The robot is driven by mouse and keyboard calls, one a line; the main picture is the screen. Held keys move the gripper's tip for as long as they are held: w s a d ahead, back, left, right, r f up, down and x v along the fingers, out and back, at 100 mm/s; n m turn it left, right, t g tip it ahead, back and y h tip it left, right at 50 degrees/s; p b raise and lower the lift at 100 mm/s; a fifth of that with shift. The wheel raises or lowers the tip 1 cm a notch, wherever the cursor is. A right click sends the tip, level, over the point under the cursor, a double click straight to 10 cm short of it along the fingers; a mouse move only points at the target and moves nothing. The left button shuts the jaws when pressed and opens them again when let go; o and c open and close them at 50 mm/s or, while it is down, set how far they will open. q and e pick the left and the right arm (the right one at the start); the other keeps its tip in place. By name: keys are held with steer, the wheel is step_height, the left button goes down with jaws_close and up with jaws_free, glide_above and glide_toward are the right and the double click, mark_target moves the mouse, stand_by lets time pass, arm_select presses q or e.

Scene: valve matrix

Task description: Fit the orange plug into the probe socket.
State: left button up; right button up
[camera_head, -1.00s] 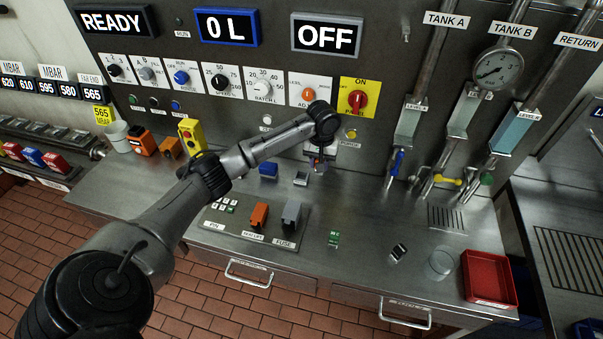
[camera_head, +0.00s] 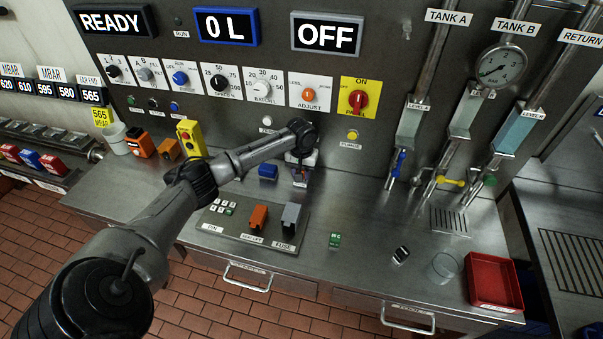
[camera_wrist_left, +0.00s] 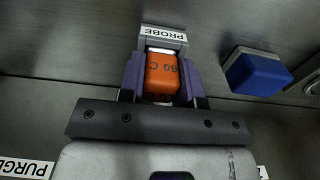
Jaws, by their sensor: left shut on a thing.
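My left gripper (camera_wrist_left: 163,85) is shut on the orange plug (camera_wrist_left: 162,75), which is marked "60 C"; its purple fingers lie along both sides of the plug. The grey probe socket (camera_wrist_left: 163,32), labelled PROBE, is directly at the plug's far end in the wrist view. A light strip shows between the plug and the label. I cannot tell how deep the plug sits in the socket. In the head view, the left gripper (camera_head: 300,180) points down at the bench and hides most of the socket. My right gripper is not in view.
A blue block (camera_head: 268,172) stands close beside the socket and also shows in the wrist view (camera_wrist_left: 258,73). A panel with an orange and a grey fuse block (camera_head: 291,217) lies in front. The control panel wall rises behind. The bench right of the gripper is mostly clear.

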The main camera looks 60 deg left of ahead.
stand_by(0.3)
arm_select(q)
steer(key=o, duration=0.9)
steer(key=shift+f, duration=0.1)
steer(key=shift+r, duration=0.4)
step_height(320, 180, up, 10)
steer(key=shift+f+p, duration=0.2)
steer(key=shift+p, duration=0.7)
steer(key=shift+r, duration=0.95)
steer(key=shift+a, duration=0.1)
